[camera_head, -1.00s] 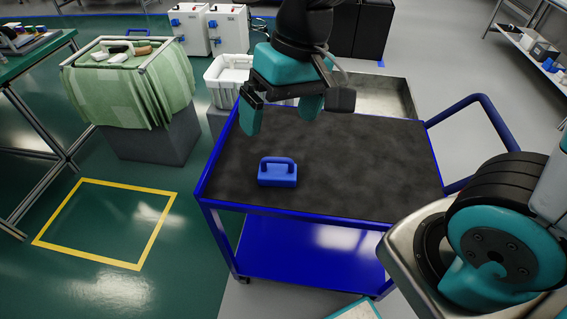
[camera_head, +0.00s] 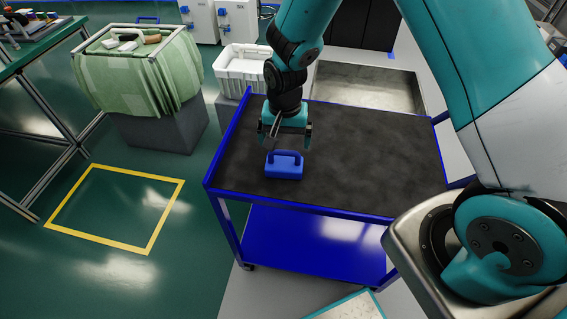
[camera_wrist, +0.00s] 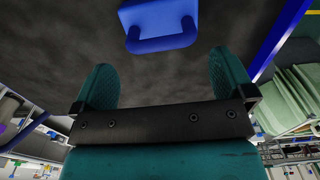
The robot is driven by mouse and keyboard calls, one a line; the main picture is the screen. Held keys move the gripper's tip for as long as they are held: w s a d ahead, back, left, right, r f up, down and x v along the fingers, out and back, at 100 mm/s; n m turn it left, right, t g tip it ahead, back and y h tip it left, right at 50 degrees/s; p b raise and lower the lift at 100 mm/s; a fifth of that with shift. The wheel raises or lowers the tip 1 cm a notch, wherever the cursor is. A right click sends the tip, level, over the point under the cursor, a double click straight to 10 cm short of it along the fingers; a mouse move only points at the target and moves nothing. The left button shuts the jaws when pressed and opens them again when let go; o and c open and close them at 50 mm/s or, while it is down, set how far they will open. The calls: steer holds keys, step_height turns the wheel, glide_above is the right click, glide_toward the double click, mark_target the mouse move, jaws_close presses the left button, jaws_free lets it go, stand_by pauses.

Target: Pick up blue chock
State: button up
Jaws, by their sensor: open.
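The blue chock (camera_head: 284,168) is a block with an arched handle on top. It stands on the dark top of the blue cart (camera_head: 370,160), near its front left. My gripper (camera_head: 287,146) is open and empty, just above and behind the chock, pointing down. In the wrist view the chock (camera_wrist: 158,22) is at the top centre, with its handle towards the gripper. The two fingers of my gripper (camera_wrist: 172,85) are spread, and the chock lies beyond their tips, not between them.
The rest of the cart top is clear. A white crate (camera_head: 238,72) and a metal tray (camera_head: 372,92) are behind the cart. A bin draped in green cloth (camera_head: 135,80) stands to the left. A yellow square (camera_head: 118,238) marks the floor.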

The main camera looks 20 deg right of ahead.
mark_target(284, 161)
steer(key=shift+a+f+p, duration=0.1)
steer(key=shift+f+p, duration=0.5)
steer(key=shift+f, duration=2.6)
steer(key=shift+c, duration=0.2)
steer(key=c, duration=0.7)
